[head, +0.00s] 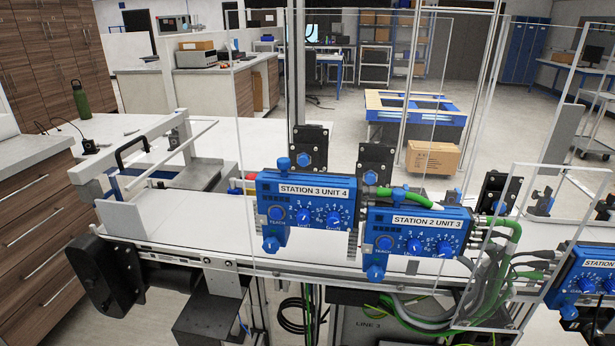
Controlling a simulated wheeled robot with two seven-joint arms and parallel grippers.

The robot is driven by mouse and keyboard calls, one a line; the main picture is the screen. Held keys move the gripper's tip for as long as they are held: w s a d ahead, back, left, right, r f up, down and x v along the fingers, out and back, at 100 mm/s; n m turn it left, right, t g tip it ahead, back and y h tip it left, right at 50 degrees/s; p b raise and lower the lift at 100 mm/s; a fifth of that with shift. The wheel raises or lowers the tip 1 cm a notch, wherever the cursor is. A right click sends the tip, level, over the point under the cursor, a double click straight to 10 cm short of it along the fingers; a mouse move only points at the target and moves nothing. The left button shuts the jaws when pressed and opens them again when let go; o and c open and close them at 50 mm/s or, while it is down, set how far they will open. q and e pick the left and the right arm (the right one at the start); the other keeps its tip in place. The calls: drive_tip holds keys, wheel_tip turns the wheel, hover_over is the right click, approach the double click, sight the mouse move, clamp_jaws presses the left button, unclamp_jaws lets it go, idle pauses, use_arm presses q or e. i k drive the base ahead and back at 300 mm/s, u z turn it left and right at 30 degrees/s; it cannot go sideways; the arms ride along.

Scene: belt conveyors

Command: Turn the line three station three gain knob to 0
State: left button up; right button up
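A blue control box labelled "STATION 3 UNIT 4" (268,190) is mounted above the conveyor at the centre. Its face has a round TEACH button (276,213) at the left, then a middle blue knob (303,217) and a right blue knob (333,219), each with scale numbers around it. The small text under these knobs is too small to read surely, so I cannot tell which is gain or their exact settings. Neither my left nor my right gripper is in view.
A similar box, "STATION 2 UNIT 3" (375,225), stands to the right, and another box (590,270) is at the right edge. Clear panels (520,200) and green and grey cables (490,285) are around the right side. The white belt (185,215) is bare at left.

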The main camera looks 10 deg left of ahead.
sight(333, 220)
drive_tip(key=u, duration=2.55)
drive_tip(key=i, duration=1.65)
drive_tip(key=z, duration=3.25)
